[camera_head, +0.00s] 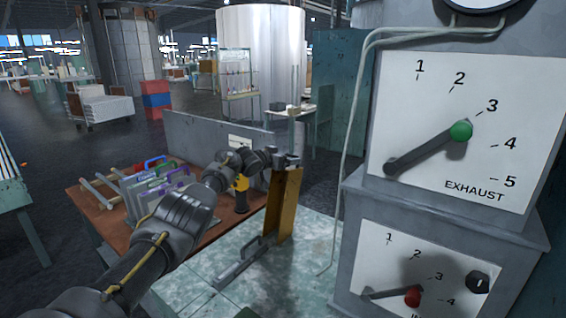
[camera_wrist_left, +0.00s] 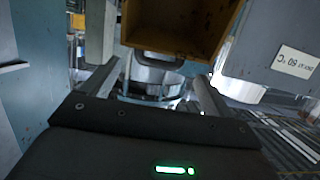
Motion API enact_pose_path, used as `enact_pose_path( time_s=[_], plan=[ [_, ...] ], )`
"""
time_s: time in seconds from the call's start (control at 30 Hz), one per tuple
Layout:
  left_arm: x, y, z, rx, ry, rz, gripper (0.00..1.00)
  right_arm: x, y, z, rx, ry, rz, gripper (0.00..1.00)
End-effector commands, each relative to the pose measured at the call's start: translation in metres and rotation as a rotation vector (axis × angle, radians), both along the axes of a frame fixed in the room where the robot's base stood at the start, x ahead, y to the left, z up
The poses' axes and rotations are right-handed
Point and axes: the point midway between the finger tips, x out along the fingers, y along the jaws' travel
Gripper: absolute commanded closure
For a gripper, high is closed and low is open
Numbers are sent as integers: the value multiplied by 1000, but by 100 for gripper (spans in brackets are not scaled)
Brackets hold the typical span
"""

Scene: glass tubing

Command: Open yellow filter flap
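The yellow filter flap (camera_head: 284,205) stands upright as a tall, narrow panel beside the low grey housing. In the left wrist view, its yellow, box-like hollow (camera_wrist_left: 185,25) fills the top middle, with a dark grey handle (camera_wrist_left: 160,57) along its near edge. My left gripper (camera_head: 286,160) is at the top end of the flap. In the left wrist view the two fingers of my left gripper (camera_wrist_left: 157,76) are spread wide, with the handle lying between and just beyond the tips. I cannot tell whether they touch it. My right gripper is not in view.
A grey housing (camera_head: 200,135) with a label stands behind my left arm. A brown table (camera_head: 95,205) holds a rack of coloured frames. A dark tool with a yellow part (camera_head: 241,195) stands beside the flap. Grey dial cabinets (camera_head: 350,205) block the right side.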

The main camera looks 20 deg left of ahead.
Motion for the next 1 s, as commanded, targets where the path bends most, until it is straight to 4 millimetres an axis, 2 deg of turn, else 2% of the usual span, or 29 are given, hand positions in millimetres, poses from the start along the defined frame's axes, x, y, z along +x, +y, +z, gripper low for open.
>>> enact_pose_path(
  time_s=[0.37, 0.57, 0.77, 1.0],
  plan=[
    [-2, 1, -6, 1, 11, -1, 11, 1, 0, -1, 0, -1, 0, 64],
    [-11, 3, -5, -1, 10, -3, 11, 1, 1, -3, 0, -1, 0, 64],
    [-30, 8, 0, 5, 8, 0, 11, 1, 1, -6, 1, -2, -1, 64],
    [-63, 16, 10, 3, 6, -1, 11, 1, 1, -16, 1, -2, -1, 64]
  ],
)
